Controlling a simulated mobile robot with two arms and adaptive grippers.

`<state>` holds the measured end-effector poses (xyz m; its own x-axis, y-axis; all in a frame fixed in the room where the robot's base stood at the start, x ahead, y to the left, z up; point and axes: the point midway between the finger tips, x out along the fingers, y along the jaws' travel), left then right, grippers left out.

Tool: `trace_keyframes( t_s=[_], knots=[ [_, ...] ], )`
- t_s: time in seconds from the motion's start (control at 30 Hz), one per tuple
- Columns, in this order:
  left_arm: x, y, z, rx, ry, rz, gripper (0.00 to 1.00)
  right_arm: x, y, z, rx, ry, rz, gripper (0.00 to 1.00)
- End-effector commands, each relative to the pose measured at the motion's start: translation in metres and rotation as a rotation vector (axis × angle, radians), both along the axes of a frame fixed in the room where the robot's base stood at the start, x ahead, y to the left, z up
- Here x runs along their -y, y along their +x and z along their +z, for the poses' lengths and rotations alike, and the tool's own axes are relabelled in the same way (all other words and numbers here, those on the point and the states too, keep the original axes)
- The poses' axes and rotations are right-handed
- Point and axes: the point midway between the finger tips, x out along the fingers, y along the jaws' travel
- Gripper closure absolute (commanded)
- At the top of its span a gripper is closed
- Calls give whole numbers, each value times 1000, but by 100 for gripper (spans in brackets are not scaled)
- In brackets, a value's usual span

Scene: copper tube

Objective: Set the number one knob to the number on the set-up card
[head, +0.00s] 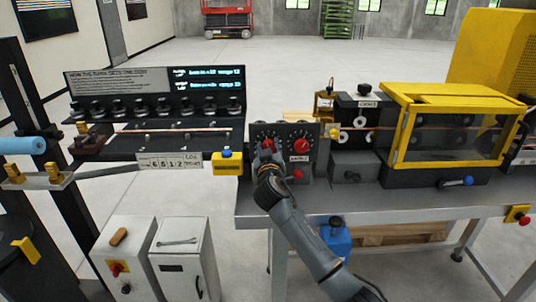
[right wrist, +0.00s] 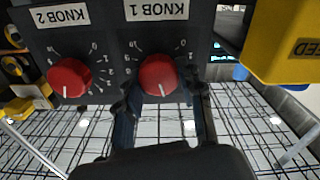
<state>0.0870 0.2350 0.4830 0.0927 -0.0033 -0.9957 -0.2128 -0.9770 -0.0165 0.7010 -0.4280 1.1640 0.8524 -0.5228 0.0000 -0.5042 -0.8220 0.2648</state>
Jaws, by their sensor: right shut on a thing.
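My left gripper is not in view.
A yellow box (head: 227,164) with a blue button sits left of the panel. A yellow-framed guard (head: 450,125) stands on the bench (head: 400,205) to the right. Two white cabinets stand lower left.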

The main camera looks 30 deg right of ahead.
Motion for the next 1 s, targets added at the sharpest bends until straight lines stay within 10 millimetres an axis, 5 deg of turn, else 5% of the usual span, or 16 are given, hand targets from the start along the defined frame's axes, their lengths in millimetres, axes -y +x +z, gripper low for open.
trace_keyframes(
  t_s=[0.1,0.4,1.0],
  knots=[
    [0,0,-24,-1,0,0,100,-1,0,-7,60,98,1,94],
    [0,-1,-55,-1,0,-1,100,1,-1,-6,203,334,0,94],
    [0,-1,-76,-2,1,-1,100,2,-1,-3,372,613,-1,94]
  ],
)
